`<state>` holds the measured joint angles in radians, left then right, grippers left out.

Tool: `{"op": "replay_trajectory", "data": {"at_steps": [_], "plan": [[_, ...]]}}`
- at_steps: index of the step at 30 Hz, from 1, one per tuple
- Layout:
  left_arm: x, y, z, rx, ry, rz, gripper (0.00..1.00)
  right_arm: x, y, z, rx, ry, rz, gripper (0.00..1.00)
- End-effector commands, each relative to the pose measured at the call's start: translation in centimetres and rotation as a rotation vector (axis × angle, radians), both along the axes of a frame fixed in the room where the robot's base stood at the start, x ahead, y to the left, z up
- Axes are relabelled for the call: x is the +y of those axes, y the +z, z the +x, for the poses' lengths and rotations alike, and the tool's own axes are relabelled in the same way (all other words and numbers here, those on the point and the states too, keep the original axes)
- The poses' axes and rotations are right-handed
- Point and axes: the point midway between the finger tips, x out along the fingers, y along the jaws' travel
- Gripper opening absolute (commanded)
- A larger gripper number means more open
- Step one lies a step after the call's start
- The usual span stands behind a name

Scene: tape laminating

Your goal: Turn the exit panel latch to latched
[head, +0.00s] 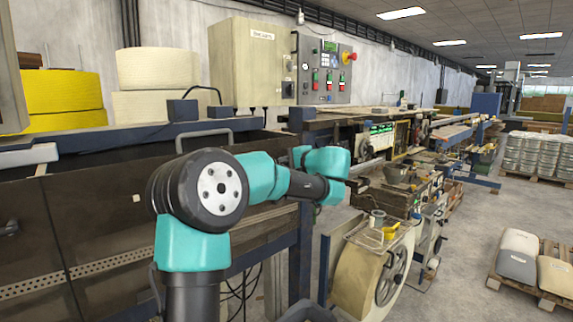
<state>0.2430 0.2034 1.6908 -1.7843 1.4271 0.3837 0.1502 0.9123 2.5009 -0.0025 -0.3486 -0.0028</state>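The dark brown, see-through panels (100,215) of the machine fill the left of the head view. A small dark fitting (9,228) that looks like a latch sits on the panel at the far left edge; its setting is too small to read. A small pale square (136,198) sits on the panel further right. My teal and dark grey arm rises in front of the panels and reaches right, away from that fitting. Its dark gripper (357,184) shows small at the arm's end; its fingers are unclear. My other gripper is out of view.
A beige cabinet (250,62) and a grey control box with buttons (325,70) stand above the machine. A metal handle (203,137) is on the upper rail. A large tape roll (360,280) stands to the right. Bare floor (450,270) lies beyond, with a loaded pallet (538,290).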

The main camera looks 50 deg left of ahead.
Motion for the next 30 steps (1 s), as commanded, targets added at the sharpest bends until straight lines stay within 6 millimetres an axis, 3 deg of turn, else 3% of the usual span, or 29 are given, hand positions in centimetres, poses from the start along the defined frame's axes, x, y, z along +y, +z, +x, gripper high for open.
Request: {"op": "replay_trajectory", "data": {"at_steps": [2, 3, 10, 22, 30], "plan": [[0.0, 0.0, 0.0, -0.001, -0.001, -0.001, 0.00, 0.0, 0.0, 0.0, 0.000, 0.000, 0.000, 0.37], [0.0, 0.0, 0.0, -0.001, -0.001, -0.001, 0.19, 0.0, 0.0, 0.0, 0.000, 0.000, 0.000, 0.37], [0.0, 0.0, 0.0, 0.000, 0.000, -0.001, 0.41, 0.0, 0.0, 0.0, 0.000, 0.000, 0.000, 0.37], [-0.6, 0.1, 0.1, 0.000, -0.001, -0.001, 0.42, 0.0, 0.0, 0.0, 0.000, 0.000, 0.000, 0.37], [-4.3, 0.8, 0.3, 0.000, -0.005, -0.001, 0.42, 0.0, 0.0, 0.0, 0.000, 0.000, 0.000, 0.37]]}}
